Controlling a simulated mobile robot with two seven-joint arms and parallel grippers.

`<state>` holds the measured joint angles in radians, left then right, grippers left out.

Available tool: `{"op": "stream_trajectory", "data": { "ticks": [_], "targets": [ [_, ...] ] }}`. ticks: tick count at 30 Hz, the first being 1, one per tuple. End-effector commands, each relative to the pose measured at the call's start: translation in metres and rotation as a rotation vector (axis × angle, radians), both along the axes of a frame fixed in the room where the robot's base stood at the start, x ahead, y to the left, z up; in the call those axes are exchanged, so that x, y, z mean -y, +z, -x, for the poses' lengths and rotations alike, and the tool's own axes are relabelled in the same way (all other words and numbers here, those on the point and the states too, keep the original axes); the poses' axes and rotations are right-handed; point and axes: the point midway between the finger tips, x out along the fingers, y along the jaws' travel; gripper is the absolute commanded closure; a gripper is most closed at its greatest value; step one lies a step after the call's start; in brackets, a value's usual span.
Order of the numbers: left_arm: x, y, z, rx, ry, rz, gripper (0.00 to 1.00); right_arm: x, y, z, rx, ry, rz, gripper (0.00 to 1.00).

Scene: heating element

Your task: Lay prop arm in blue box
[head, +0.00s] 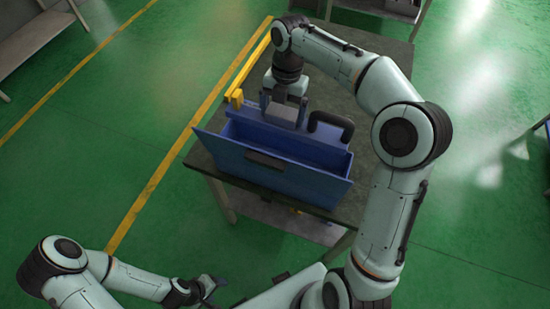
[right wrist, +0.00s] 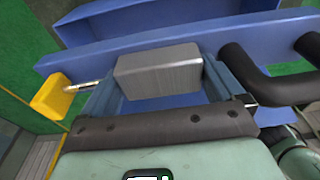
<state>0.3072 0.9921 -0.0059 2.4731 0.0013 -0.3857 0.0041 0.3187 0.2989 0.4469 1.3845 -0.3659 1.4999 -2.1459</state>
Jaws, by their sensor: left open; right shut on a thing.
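The blue box (head: 250,168) stands on the dark table, open at the top. My right gripper (head: 283,109) reaches down from above at the box's far side and is shut on a grey metal block (right wrist: 160,70), which I take to be part of the prop arm. A yellow end piece (right wrist: 52,97) with a thin metal rod is left of the block, and a black curved bar (right wrist: 265,85) is to its right. How these parts join is hidden by the gripper. My left gripper (head: 207,288) is open and empty, low in the head view, away from the box.
The dark table top (head: 345,203) shows bare beside the box. A yellow bar (head: 250,68) runs along the table's left edge. A shelf (head: 30,45) stands at upper left. Green floor lies open to the left and right.

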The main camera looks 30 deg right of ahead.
Motion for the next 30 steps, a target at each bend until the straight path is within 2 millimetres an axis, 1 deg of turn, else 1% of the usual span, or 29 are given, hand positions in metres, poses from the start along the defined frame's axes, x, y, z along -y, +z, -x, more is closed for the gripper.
{"op": "stream_trajectory", "data": {
  "ticks": [5, 15, 18, 21, 28, 30],
  "targets": [
    [0.0, -0.009, 0.007, -0.009, 0.0, 0.0, 0.38, 0.0, -0.032, 0.001, -0.002, 0.001, -0.001, 0.7],
    [0.0, -0.023, 0.018, -0.02, 0.0, 0.0, 0.38, -0.001, -0.114, 0.001, -0.003, 0.001, -0.003, 0.7],
    [0.0, -0.026, 0.019, -0.021, 0.0, 0.0, 0.38, -0.001, -0.134, 0.0, 0.0, 0.002, -0.002, 0.7],
    [0.0, -0.027, 0.02, -0.022, 0.0, 0.0, 0.38, -0.001, -0.147, 0.0, 0.003, 0.003, -0.002, 0.7],
    [0.0, -0.028, 0.02, -0.022, 0.0, 0.0, 0.38, -0.001, -0.159, -0.001, 0.004, 0.001, -0.002, 0.7],
    [0.0, -0.029, 0.021, -0.024, 0.001, 0.0, 0.38, -0.001, -0.166, 0.0, 0.001, 0.002, -0.002, 0.7]
  ]
}}
